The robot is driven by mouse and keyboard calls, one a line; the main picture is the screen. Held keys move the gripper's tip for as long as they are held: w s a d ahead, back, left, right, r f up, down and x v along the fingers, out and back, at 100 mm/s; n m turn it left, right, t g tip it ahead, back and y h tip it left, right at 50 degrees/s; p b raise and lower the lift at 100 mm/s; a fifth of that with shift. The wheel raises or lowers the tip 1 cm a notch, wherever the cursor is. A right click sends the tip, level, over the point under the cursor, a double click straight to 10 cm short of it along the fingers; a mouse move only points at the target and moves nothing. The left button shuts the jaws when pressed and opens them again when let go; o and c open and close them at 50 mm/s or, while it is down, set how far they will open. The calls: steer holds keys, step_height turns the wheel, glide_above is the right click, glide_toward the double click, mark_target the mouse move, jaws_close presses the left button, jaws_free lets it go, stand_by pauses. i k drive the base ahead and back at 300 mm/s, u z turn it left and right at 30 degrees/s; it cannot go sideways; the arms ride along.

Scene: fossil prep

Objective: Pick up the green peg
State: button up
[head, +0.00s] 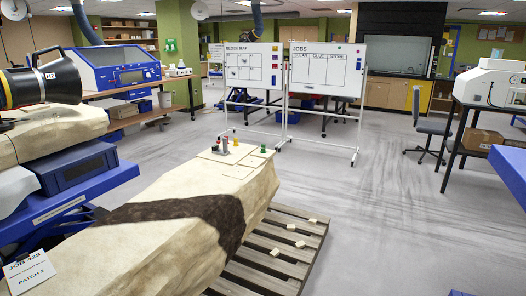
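The green peg (263,148) stands upright near the far right end of the top of a large pale block (255,180). It is small in the head view, and its lower part is hard to make out. A red or orange peg (236,141) and small grey pieces (224,144) stand to its left on the same top, apart from it. My gripper is not in view.
The block lies on a slatted wooden pallet (262,262) with small pale pieces on its slats. A blue lift table (75,200) bearing another block stands left. Wheeled whiteboards (325,65) stand behind. Grey floor (370,220) is open to the right.

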mark_target(263, 146)
steer(key=z, duration=0.85)
steer(key=i, duration=4.25)
steer(key=z, duration=0.05)
